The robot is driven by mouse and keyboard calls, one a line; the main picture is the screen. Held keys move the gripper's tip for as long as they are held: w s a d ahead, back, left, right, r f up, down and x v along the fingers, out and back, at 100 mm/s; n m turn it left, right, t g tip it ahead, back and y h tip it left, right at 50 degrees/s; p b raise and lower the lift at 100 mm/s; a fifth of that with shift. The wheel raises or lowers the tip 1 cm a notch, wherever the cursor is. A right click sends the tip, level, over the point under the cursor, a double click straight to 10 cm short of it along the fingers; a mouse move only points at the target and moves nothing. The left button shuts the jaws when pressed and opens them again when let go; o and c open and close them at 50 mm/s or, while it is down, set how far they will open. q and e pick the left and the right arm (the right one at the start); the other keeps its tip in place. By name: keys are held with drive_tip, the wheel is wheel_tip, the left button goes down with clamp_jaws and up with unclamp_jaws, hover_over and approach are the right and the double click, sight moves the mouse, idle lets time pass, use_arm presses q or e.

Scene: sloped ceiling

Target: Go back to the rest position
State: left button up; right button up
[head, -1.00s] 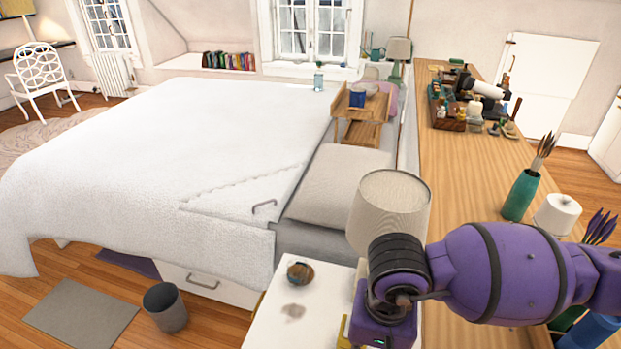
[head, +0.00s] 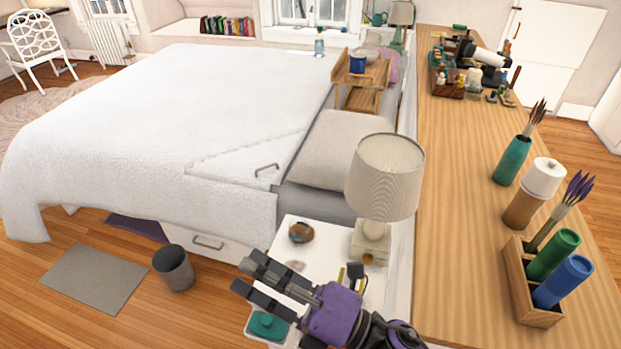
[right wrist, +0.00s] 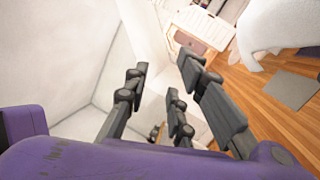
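My right gripper (head: 246,273) is at the bottom middle of the head view, in front of the white nightstand (head: 300,235). Its dark fingers point left and stand apart with nothing between them. In the right wrist view the gripper (right wrist: 162,66) also shows spread, empty fingers. My purple right wrist hides part of the nightstand. My left gripper is in neither view.
A lamp (head: 385,175), a round brown object (head: 301,232) and a teal item (head: 268,324) are close to my right gripper. A wooden counter (head: 455,170) with several containers runs along the right. A grey bin (head: 174,268) stands on the floor left, near the bed (head: 150,120).

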drive_tip(key=w+d+f+m+t+h, duration=0.3)
drive_tip(key=d+f+m+t+h, duration=0.4)
drive_tip(key=d+f+m+h, duration=1.3)
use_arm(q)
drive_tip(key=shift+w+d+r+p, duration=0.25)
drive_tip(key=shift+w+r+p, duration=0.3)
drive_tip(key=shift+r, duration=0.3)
use_arm(e)
drive_tip(key=s+d+f+m+g, duration=0.3)
drive_tip(key=s+d+f+m, duration=0.1)
drive_tip(key=s+f+m, duration=0.3)
drive_tip(key=s+d+f+m+g, duration=0.3)
drive_tip(key=s+f+m, duration=0.3)
drive_tip(key=s+f, duration=0.2)
drive_tip(key=shift+s+d+m+g+y, duration=0.35)
drive_tip(key=shift+s+m+g+y, duration=0.05)
drive_tip(key=shift+s, duration=0.7)
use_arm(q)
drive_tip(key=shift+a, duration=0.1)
use_arm(e)
drive_tip(key=shift+r, duration=0.1)
